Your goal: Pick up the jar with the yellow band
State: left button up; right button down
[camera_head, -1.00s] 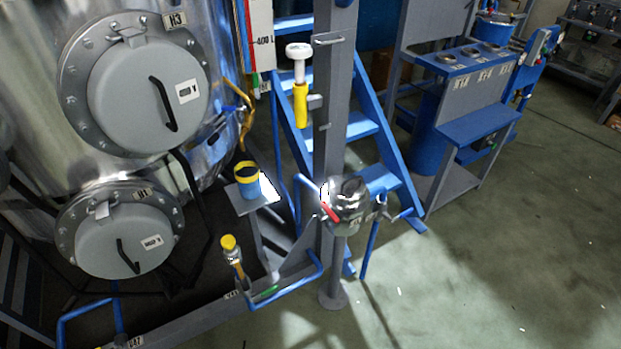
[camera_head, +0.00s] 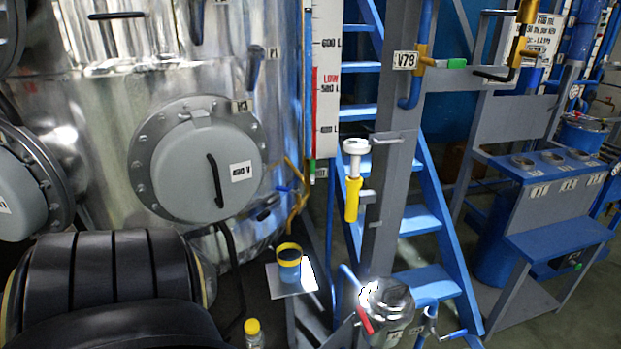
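A yellow-capped bottle (camera_head: 253,333) stands below the shelf. A metal canister (camera_head: 387,310) with a red handle is to the right. The tank hatch (camera_head: 205,168), a grey post (camera_head: 392,200) and blue stairs (camera_head: 425,220) surround the shelf. Open floor lies at the lower right.

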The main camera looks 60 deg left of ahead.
aim_at(289, 255)
jog(key=i, duration=1)
jog(key=u, duration=1.95)
